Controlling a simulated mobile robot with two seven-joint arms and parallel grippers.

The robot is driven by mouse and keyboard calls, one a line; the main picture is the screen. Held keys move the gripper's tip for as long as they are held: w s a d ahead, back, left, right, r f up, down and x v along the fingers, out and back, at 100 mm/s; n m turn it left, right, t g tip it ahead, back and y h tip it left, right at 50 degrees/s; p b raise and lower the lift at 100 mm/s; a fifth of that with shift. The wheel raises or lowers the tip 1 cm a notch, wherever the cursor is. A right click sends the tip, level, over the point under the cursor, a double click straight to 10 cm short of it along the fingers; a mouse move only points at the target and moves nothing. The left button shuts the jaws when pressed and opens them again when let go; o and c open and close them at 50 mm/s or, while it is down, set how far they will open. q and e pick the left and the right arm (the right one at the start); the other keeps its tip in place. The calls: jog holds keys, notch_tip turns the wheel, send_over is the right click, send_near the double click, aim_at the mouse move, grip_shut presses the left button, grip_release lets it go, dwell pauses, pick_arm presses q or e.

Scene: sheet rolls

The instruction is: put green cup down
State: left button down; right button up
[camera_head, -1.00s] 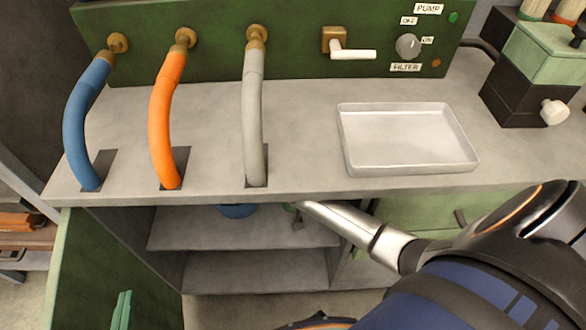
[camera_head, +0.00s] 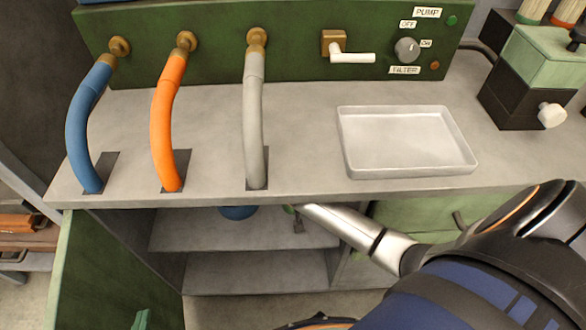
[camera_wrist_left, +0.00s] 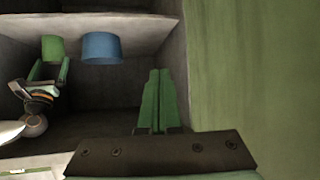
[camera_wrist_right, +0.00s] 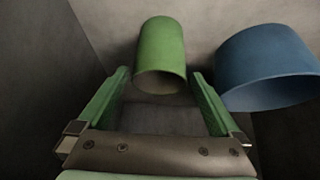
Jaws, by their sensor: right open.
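The green cup (camera_wrist_right: 161,50) is in the cabinet under the counter, beside the blue cup (camera_wrist_right: 268,68). Both also show in the left wrist view, the green cup (camera_wrist_left: 52,47) left of the blue cup (camera_wrist_left: 101,48). My right gripper (camera_wrist_right: 160,76) is open, one finger on each side of the green cup's near end, with visible gaps. In the head view the counter edge hides most of this gripper and the cups. My left gripper (camera_wrist_left: 157,82) has its fingers together with nothing between them, apart from the cups. Its tip (camera_head: 141,319) shows at the head view's bottom edge.
The cabinet has an upper shelf (camera_head: 185,236) and a lower shelf (camera_head: 258,272), with a green door (camera_head: 85,270) open at the left. The counter above holds a white tray (camera_head: 405,142) and blue, orange and grey hoses. Cabinet walls are close around my right gripper.

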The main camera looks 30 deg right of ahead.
jog(key=s+a, duration=0.2)
jog(key=s, duration=0.1)
jog(key=s+a+p, duration=0.1)
jog(key=s+a, duration=0.1)
jog(key=s, duration=0.1)
jog(key=s+a+p, duration=0.1)
jog(key=s+a, duration=0.1)
jog(key=s, duration=0.2)
jog(key=shift+a, duration=0.15)
pick_arm(q)
jog(key=s+f, duration=0.1)
jog(key=s+f+g, duration=0.2)
jog(key=shift+s+d+f+n, duration=0.1)
jog(key=shift+s+d+n, duration=0.15)
jog(key=shift+s+n, duration=0.05)
pick_arm(e)
jog(key=s+a+r+n+t+y, duration=0.3)
jog(key=s+a+r+n+y, duration=0.3)
jog(key=a+n, duration=0.3)
jog(key=shift+s+r+y, duration=0.15)
jog(key=shift+s+y, duration=0.15)
jog(key=shift+s, duration=0.5)
